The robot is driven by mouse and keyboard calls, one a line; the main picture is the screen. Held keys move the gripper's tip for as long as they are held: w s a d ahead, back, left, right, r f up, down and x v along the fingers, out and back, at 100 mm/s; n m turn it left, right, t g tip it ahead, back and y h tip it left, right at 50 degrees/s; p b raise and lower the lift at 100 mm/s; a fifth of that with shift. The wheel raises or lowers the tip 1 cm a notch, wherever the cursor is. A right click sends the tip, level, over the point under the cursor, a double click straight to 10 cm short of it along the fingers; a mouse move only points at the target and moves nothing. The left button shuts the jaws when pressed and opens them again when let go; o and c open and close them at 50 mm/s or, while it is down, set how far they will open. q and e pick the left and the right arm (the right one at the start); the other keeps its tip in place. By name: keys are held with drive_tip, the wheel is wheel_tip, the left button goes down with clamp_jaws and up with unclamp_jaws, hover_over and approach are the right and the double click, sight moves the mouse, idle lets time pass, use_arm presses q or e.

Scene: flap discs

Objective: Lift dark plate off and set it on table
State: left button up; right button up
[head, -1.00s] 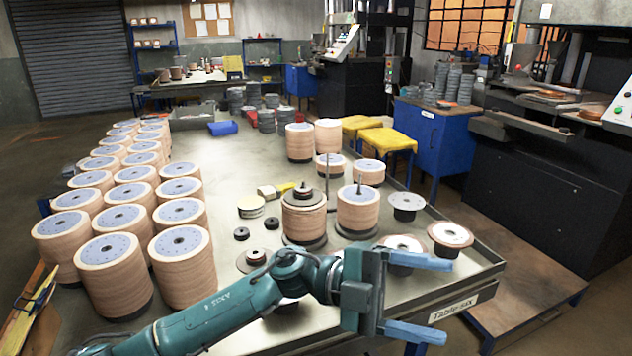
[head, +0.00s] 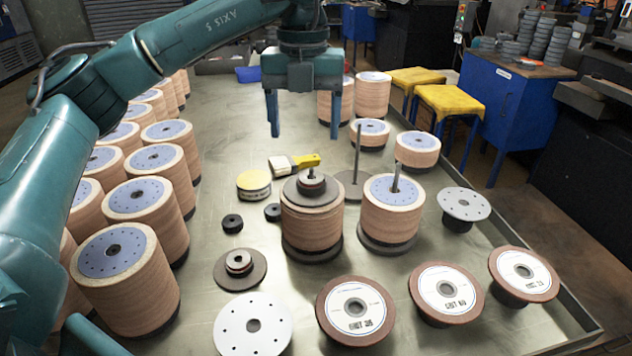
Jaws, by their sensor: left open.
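The dark plate (head: 331,195) lies on top of a tan stack of discs (head: 312,228), with smaller dark rings and a spindle tip at its middle. The stack stands on a dark round base near the table's middle. My left gripper (head: 304,137) is open and empty, fingers pointing down, above the dark plate in the picture and apart from it. My right gripper is out of view.
A second stack (head: 391,212) stands just right on its own spindle. Behind them a bare rod (head: 358,150) rises. A brush (head: 294,164), a loose flanged dark disc (head: 240,267) and labelled discs (head: 355,308) surround the stack. Tall stacks (head: 128,285) fill the left side.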

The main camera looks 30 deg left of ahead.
sight(311, 171)
use_arm(q)
wheel_tip(311, 171, down, 5)
drive_tip(key=shift+r, duration=0.15)
drive_tip(key=f, duration=0.4)
drive_tip(key=shift+w+d+p, duration=0.35)
drive_tip(key=shift+f, duration=0.6)
drive_tip(key=shift+c, duration=0.5)
drive_tip(key=c, duration=1.2)
drive_tip(key=shift+r, duration=0.1)
drive_tip(key=shift+c, duration=0.3)
wheel_tip(311, 171, up, 10)
